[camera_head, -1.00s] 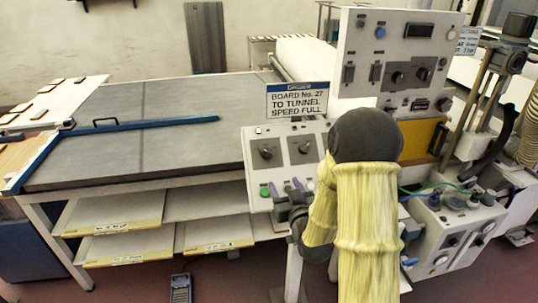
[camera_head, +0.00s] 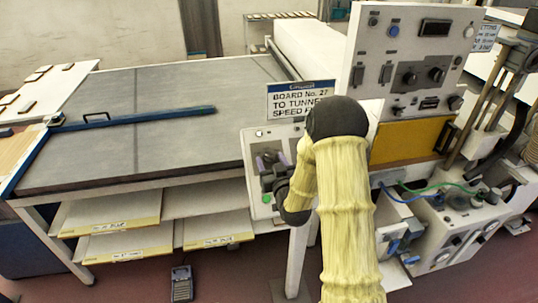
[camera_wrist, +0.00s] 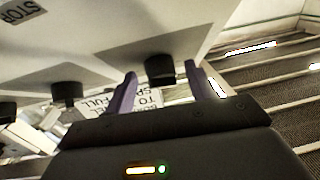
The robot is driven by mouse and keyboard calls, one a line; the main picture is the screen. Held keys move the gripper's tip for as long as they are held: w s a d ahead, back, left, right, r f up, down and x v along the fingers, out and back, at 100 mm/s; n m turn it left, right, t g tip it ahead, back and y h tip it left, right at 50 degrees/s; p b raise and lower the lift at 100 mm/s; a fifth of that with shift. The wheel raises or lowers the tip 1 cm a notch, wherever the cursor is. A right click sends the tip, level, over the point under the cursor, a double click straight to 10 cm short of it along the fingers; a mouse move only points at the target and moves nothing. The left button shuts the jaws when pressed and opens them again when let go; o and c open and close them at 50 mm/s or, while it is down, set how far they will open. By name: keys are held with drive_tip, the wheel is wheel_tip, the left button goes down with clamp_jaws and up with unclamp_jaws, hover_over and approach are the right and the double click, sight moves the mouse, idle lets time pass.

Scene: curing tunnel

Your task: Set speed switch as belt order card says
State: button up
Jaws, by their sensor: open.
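The order card (camera_head: 300,97) stands behind the small sloped control panel (camera_head: 252,148). It reads "BOARD No. 27 TO TUNNEL SPEED F...", its end hidden by my arm; it also shows partly in the wrist view (camera_wrist: 125,102). My gripper (camera_head: 268,160) is over the panel's left knob, which it hides in the head view. In the wrist view my gripper (camera_wrist: 160,75) is open, its purple fingers on either side of a black knob (camera_wrist: 160,69). Whether they touch it I cannot tell. A second black knob (camera_wrist: 67,92) sits to its left. No knob labels are legible.
A taller panel (camera_head: 400,60) with switches and knobs rises behind right. A grey belt table (camera_head: 150,130) with a blue bar (camera_head: 140,118) lies left. A green button (camera_head: 266,199) is below the gripper. A STOP label (camera_wrist: 20,10) shows in the wrist view. Hoses crowd the right.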

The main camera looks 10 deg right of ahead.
drive_tip(key=c, duration=1)
drive_tip(key=shift+o, duration=0.2)
